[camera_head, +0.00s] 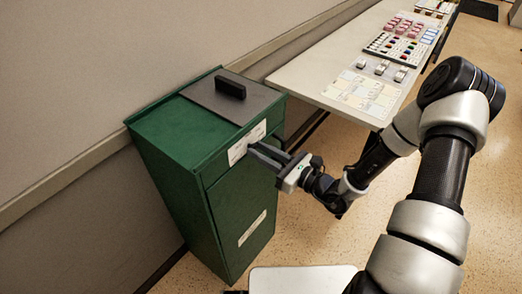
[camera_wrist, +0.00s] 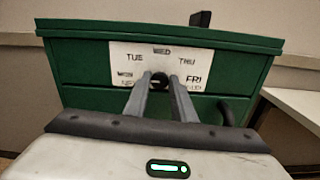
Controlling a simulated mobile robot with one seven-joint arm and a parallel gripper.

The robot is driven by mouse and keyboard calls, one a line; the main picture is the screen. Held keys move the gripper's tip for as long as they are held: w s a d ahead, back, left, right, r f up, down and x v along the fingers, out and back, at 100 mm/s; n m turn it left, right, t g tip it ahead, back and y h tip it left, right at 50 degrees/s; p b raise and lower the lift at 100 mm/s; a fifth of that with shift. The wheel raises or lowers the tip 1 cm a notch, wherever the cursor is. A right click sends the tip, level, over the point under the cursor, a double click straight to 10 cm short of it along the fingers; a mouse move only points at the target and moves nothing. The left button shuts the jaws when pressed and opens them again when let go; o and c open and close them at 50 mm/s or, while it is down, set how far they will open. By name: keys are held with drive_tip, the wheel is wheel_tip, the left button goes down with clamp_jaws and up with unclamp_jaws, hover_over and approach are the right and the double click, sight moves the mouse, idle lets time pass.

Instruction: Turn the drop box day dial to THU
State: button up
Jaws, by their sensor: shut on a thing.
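The green drop box (camera_head: 175,150) stands against the wall, and its front fills much of the wrist view (camera_wrist: 80,70). A white dial plate (camera_head: 237,151) is on its upper front. In the wrist view the plate (camera_wrist: 125,49) reads TUE on the left, WED at top, THU at upper right and FRI at lower right; a lower-left label is partly blurred. My gripper (camera_head: 262,150) is at the plate, its two fingers (camera_wrist: 160,82) shut on the small dark day dial (camera_wrist: 160,78). The fingers hide most of the dial, so I cannot tell where it points.
A grey lid with a black handle (camera_head: 230,87) tops the box. A white label (camera_head: 252,228) is low on its front. A dark handle-like part (camera_wrist: 226,112) is right of my fingers. A long table (camera_head: 310,72) with cards and coloured items stands behind, to the right.

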drive_tip(key=m+p, duration=0.2)
drive_tip(key=m, duration=0.1)
drive_tip(key=shift+r, duration=0.15)
drive_tip(key=m+p, duration=0.1)
drive_tip(key=m, duration=0.2)
drive_tip(key=shift+m+p, duration=0.3)
drive_tip(key=shift+p, duration=0.1)
drive_tip(key=m+p, duration=0.2)
drive_tip(key=m, duration=0.4)
drive_tip(key=shift+w+d+p, duration=0.1)
drive_tip(key=shift+p, duration=0.2)
drive_tip(key=m, duration=0.2)
drive_tip(key=m+p, duration=0.1)
drive_tip(key=m, duration=0.3)
drive_tip(key=shift+f+m, duration=0.3)
drive_tip(key=shift+m, duration=0.1)
drive_tip(key=m+p, duration=0.1)
drive_tip(key=m, duration=0.5)
drive_tip(key=shift+f, duration=0.1)
drive_tip(key=shift+m, duration=0.4)
drive_tip(key=o, duration=1)
